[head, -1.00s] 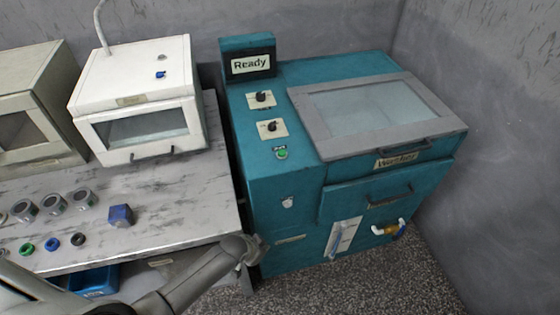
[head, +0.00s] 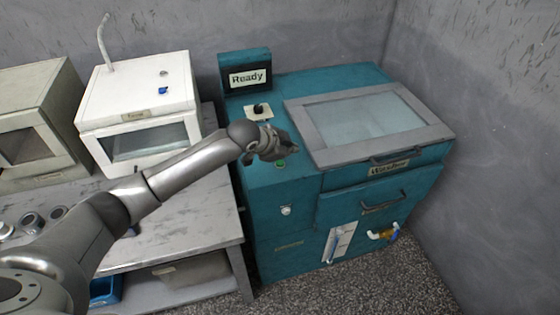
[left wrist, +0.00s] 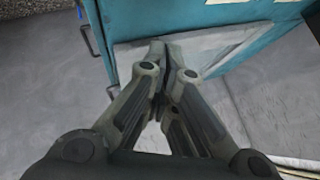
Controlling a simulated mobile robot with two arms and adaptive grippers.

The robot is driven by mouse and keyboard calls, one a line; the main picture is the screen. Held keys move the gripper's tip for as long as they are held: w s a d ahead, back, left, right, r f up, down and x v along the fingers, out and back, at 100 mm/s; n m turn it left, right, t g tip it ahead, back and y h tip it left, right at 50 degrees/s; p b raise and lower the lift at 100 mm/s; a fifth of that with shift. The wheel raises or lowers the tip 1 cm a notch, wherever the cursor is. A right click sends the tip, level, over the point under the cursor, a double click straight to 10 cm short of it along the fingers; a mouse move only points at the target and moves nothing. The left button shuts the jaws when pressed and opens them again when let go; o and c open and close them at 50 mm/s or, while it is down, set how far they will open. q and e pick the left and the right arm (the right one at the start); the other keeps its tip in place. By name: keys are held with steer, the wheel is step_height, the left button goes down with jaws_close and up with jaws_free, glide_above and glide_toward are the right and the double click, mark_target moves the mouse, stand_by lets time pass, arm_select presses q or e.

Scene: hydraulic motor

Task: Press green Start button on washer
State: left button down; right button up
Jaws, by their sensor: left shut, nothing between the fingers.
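The teal washer (head: 290,215) stands against the back wall in the head view, and its display (head: 248,78) reads "Ready". The green Start button (head: 281,164) shows on its top left panel, just below my left gripper (head: 288,150). My left gripper is shut and empty, over the panel and close to the button; I cannot tell whether it touches. It hides the lower knob. In the left wrist view the closed fingers (left wrist: 173,62) point toward the teal body and grey-framed lid. The Start button is not visible there. My right gripper is not in view.
The washer's grey-framed glass lid (head: 300,115) is closed, right of the gripper. A white oven-like machine (head: 138,100) stands on the marbled table (head: 200,225) to the left. A blue bin (head: 105,290) is below. Open floor (head: 375,285) lies in front of the washer.

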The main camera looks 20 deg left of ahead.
arm_select(q)
steer(key=w+r, duration=0.1)
steer(key=a+r, duration=0.1)
steer(key=w+a+r, duration=0.1)
steer(key=r, duration=0.1)
steer(key=shift+w+a, duration=0.1)
steer(key=shift+w, duration=0.2)
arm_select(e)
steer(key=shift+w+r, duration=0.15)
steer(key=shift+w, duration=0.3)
arm_select(q)
steer(key=shift+f, duration=0.15)
steer(key=b, duration=0.8)
glide_above(283, 164)
step_height(283, 164, down, 8)
steer(key=shift+a+r, duration=0.1)
steer(key=shift+w+f, duration=0.1)
steer(key=shift+f, duration=0.3)
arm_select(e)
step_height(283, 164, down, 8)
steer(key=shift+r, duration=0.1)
